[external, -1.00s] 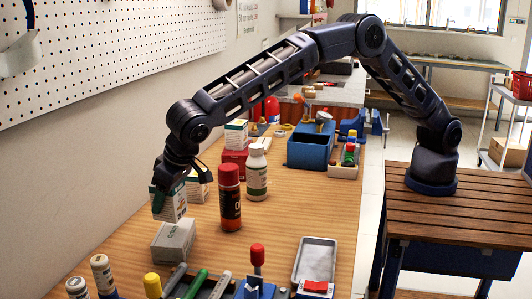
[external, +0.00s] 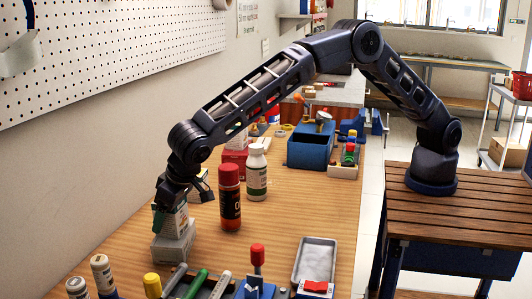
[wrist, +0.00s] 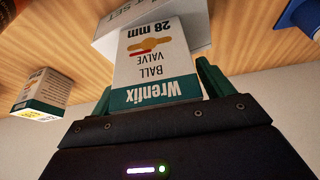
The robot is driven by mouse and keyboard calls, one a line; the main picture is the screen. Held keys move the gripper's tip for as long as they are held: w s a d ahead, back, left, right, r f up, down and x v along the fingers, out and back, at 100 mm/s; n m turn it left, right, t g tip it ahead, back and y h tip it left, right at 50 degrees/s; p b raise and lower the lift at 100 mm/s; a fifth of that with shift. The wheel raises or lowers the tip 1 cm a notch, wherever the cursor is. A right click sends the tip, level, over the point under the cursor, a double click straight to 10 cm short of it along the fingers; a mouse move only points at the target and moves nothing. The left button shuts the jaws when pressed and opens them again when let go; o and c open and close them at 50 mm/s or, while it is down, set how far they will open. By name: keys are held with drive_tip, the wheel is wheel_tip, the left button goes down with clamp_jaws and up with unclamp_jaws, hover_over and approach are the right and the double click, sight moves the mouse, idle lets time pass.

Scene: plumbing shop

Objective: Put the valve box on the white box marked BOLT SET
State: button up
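The valve box, white with a green band and the words Wrenfix BALL VALVE 28 mm, shows upside down in the wrist view (wrist: 155,60). My gripper (external: 165,212) is shut on it, with green fingers on either side of it in the wrist view (wrist: 157,85). In the external view the valve box (external: 175,222) is upright over the white box (external: 173,250), partly hidden by my gripper. Its base looks at or just above the white box's top; I cannot tell whether they touch. Part of the BOLT SET lettering shows on the white box (wrist: 104,38) in the wrist view.
Another white and green box (wrist: 42,92) stands nearby in the wrist view. A red-capped bottle (external: 230,200) and a white bottle (external: 256,175) stand to the right. Tools and tubes crowd the front, with a metal tray (external: 315,258). Bare wood lies between bottles and tray.

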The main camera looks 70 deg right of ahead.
drive_tip(key=shift+r, duration=0.15)
drive_tip(key=v, duration=1.2)
